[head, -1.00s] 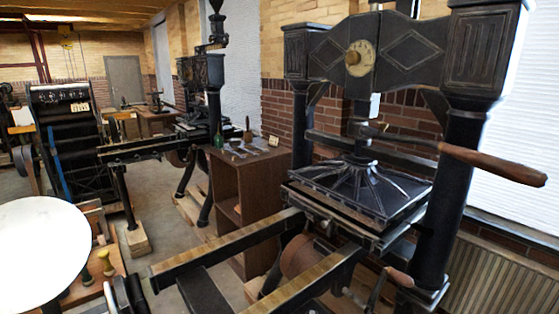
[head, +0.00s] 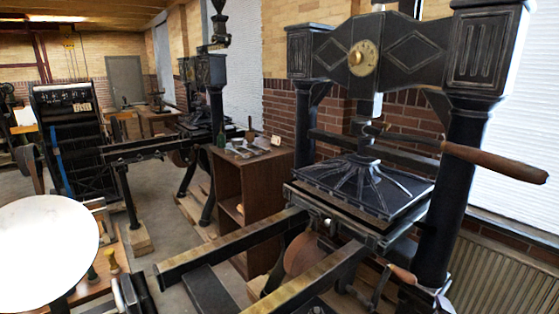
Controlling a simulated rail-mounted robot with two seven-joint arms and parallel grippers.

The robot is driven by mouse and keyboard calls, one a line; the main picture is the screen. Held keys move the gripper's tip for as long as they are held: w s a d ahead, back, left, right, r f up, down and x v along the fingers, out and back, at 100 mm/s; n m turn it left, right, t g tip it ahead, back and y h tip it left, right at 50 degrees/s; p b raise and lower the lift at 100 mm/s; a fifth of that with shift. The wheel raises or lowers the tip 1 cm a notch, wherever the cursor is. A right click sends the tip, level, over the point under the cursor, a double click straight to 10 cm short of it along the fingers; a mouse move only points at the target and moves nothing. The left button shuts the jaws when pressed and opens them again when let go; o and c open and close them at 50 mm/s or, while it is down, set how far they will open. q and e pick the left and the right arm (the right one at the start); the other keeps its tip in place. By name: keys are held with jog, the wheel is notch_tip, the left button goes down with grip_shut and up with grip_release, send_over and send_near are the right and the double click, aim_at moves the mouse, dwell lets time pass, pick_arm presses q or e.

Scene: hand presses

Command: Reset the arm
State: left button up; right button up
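The large black hand press (head: 365,190) stands at the right. Its lever arm (head: 495,160) has a long brown wooden handle that reaches out to the right, past the right column. No gripper touches the handle. A dark and white part at the bottom left edge looks like my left gripper (head: 130,296); most of it is cut off. A small pale and dark part at the foot of the right column may be my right gripper (head: 440,299). Both are well below the lever arm, and I cannot see whether their fingers are open.
A round white disc (head: 45,250) fills the lower left. The press's rails (head: 235,243) run towards me from the bed. A brown wooden cabinet (head: 248,200) with small items stands behind them. A second press (head: 200,130) is further back. A small crank handle (head: 401,273) sits low on the press.

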jog(key=s+a+f+m+g+y, duration=0.25)
jog(key=s+a, duration=0.35)
jog(key=s, duration=0.5)
jog(key=s+a+f+m+g+y, duration=0.2)
jog(key=s+a+f+m+g, duration=0.15)
jog(key=s+a, duration=0.6)
jog(key=s+f+m+g+y+p, duration=0.1)
jog(key=s+f+g, duration=0.3)
jog(key=s, duration=0.7)
jog(key=s+f+g+y+p, duration=0.1)
jog(key=s+f+g, duration=0.1)
jog(key=s+f, duration=0.6)
jog(key=w+p+v, duration=0.2)
jog(key=p+v, duration=1)
jog(key=v, duration=0.1)
jog(key=w+a+r+p+v, duration=0.1)
jog(key=w+p+v, duration=0.2)
jog(key=p+v, duration=1)
jog(key=w+a+r+p+v, duration=0.1)
jog(key=w+p+v, duration=0.2)
jog(key=p+v, duration=0.9)
jog(key=shift+a+r+p, duration=0.25)
jog(key=shift+r+p, duration=0.15)
jog(key=shift+r, duration=0.4)
